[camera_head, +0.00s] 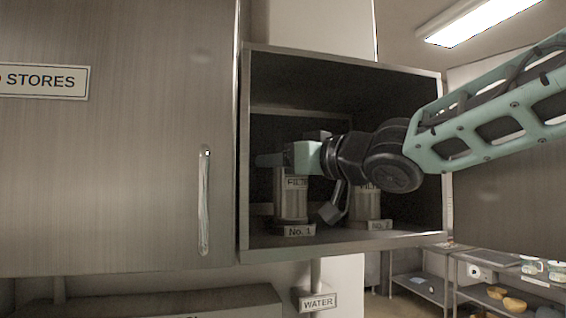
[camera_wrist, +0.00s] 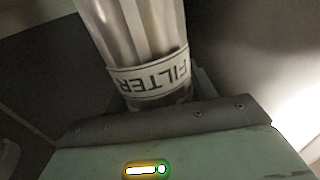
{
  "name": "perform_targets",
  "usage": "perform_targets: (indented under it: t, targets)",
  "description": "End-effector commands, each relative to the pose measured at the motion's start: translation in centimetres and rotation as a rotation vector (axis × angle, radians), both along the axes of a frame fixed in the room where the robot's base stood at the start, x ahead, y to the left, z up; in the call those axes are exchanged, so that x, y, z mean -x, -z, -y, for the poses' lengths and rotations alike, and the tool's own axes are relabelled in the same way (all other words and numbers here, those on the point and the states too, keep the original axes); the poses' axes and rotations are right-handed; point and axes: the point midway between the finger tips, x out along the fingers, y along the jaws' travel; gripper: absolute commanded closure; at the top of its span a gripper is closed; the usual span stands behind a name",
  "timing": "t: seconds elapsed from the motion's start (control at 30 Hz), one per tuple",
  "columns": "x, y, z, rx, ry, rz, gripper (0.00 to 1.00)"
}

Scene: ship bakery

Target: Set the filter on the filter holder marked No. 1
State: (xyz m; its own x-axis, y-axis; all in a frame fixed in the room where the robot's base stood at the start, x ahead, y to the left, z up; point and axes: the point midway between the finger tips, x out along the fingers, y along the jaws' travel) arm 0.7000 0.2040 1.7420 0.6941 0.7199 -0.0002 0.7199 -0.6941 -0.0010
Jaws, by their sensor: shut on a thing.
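A pale cylindrical filter (camera_head: 290,205) with a FILTER band is upright inside the open cabinet, directly above the label No. 1 (camera_head: 300,231). My gripper (camera_head: 290,156) is shut on this filter near its top, above the band. In the wrist view the filter (camera_wrist: 135,35) appears upside down, close in front of my gripper. The No. 1 holder is mostly hidden by its label and the filter; I cannot tell whether the filter rests fully on it. A second filter (camera_head: 365,207) stands above the label No. 2 (camera_head: 379,225), partly hidden behind my wrist.
The cabinet's side wall (camera_head: 244,160), top edge and floor lip (camera_head: 345,241) frame the opening around my arm. A closed steel door (camera_head: 110,150) with a handle (camera_head: 204,200) is at left. A WATER sign (camera_head: 318,302) hangs below. Shelves with bread stand at lower right.

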Motion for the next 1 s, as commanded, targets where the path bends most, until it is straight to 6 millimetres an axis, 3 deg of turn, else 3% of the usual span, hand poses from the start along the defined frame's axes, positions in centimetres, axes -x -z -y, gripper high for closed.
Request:
perform_targets:
  t: [0.7,0.73,0.77,1.0]
  targets:
    - [0.0,1.0,0.0,-0.001,0.0,0.001,0.91]
    - [0.0,0.9,0.0,-0.001,0.0,0.001,0.39]
    - [0.0,0.9,0.0,-0.001,0.0,0.001,0.36]
    - [0.0,1.0,0.0,0.001,0.0,-0.001,0.36]
